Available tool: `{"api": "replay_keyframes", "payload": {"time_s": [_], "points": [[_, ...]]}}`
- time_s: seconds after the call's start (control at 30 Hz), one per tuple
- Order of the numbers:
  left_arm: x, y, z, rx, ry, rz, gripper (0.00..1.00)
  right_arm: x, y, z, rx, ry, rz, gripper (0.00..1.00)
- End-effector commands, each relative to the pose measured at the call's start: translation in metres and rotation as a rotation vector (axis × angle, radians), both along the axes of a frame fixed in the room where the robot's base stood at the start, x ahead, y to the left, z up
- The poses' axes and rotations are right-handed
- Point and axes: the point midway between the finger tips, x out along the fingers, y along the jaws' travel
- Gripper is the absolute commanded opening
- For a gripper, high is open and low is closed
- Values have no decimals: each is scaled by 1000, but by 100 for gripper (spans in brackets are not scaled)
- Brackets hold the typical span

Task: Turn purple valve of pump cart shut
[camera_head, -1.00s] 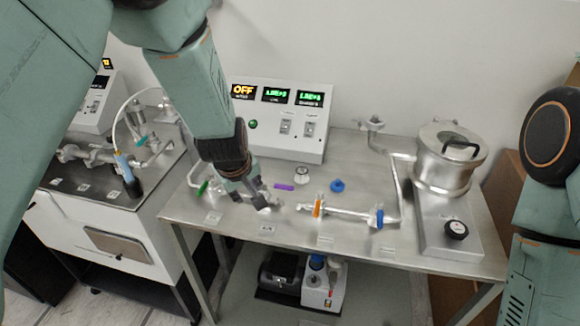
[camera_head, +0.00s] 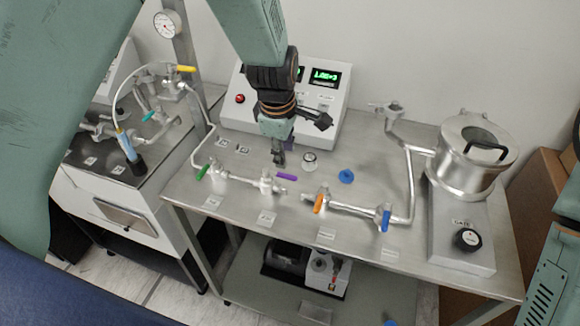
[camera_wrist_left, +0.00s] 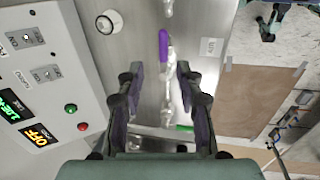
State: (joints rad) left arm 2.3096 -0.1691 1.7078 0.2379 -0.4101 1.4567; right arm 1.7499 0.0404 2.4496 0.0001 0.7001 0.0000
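The purple valve handle (camera_head: 287,177) sits on a silver valve body (camera_head: 267,184) on the steel table, lying roughly along the pipe line and pointing right. In the left wrist view the purple handle (camera_wrist_left: 163,48) shows just ahead of my fingertips, between their lines. My left gripper (camera_head: 285,150) hangs above and slightly behind the handle in the head view. Its two fingers (camera_wrist_left: 160,75) stand apart with nothing between them, so it is open and does not appear to touch the handle. My right gripper is out of view.
Green (camera_head: 202,172), orange (camera_head: 319,203) and blue (camera_head: 386,219) valve handles stand along the same pipe line. The control box (camera_head: 330,105) stands behind, and a metal chamber (camera_head: 470,160) is at right.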

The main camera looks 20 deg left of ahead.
Motion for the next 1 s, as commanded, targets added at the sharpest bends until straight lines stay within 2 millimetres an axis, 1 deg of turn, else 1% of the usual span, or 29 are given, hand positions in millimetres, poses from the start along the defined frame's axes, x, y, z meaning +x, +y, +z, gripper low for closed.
{"api": "replay_keyframes", "payload": {"time_s": [0.13,0.4,0.6,0.73,0.97,1.0], "points": [[1,0,-11,-2,2,12,36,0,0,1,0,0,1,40],[9,-2,-52,-2,3,9,36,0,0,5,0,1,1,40],[16,-2,-71,-2,0,9,36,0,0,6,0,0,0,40],[18,-3,-76,-2,-1,8,36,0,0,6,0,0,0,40],[18,-3,-76,-1,-2,7,36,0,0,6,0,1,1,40],[18,-3,-76,-1,-2,7,35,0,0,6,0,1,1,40]]}}
